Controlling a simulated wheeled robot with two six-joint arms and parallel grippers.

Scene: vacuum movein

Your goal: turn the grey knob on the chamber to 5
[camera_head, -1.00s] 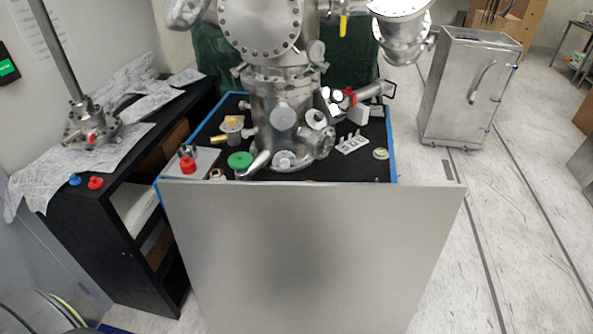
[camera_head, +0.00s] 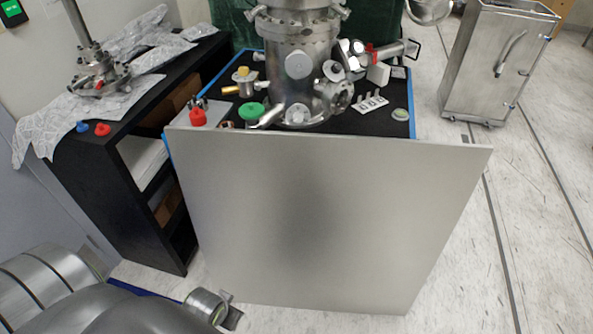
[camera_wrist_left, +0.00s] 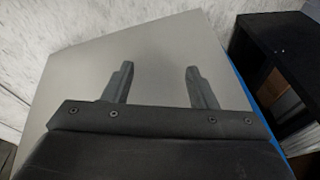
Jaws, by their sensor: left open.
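The metal chamber (camera_head: 298,65) stands on the black top of a cart, upright, its upper part cut off by the top edge of the head view. Several round ports and fittings are on its side; a round grey part (camera_head: 333,71) is on its right side, but I cannot tell which part is the grey knob, and no numbers are legible. My left arm comes in at the lower left, below the cart top. In the left wrist view my left gripper (camera_wrist_left: 158,86) is open and empty, with the grey panel beyond it. My right gripper is out of view.
A large grey panel (camera_head: 330,220) closes the cart's near side, between my arm and the chamber. A red cap (camera_head: 197,117), a green ring (camera_head: 251,111) and a white holder (camera_head: 371,103) lie around the chamber.

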